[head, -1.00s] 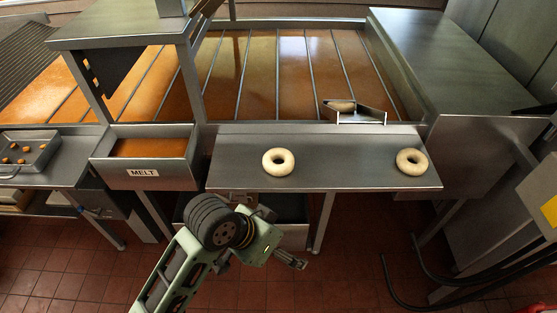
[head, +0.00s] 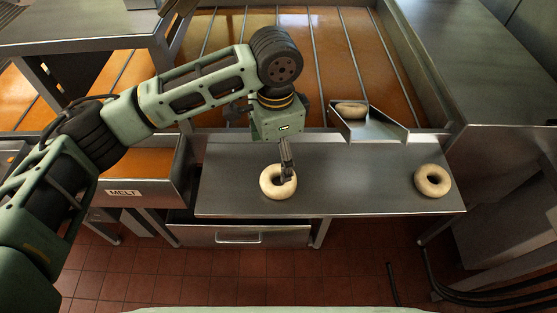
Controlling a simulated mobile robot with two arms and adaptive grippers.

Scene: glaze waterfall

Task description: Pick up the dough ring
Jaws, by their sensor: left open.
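A pale dough ring (head: 269,189) lies flat on the steel shelf (head: 350,188), left of the middle. My left gripper (head: 287,176) points down over this ring's hole and right side and hides part of it. It is open, and I cannot tell whether its fingers touch the dough. A second dough ring (head: 432,180) lies on the shelf's right end, clear of the gripper. A third piece of dough (head: 350,110) sits in the small metal chute at the back. My right gripper is out of view.
The metal chute (head: 372,128) stands at the shelf's back edge, right of my arm. The MELT tray (head: 150,190) is to the left. Behind lies the orange glaze bed (head: 310,60) with metal dividers. The shelf between the two rings is clear.

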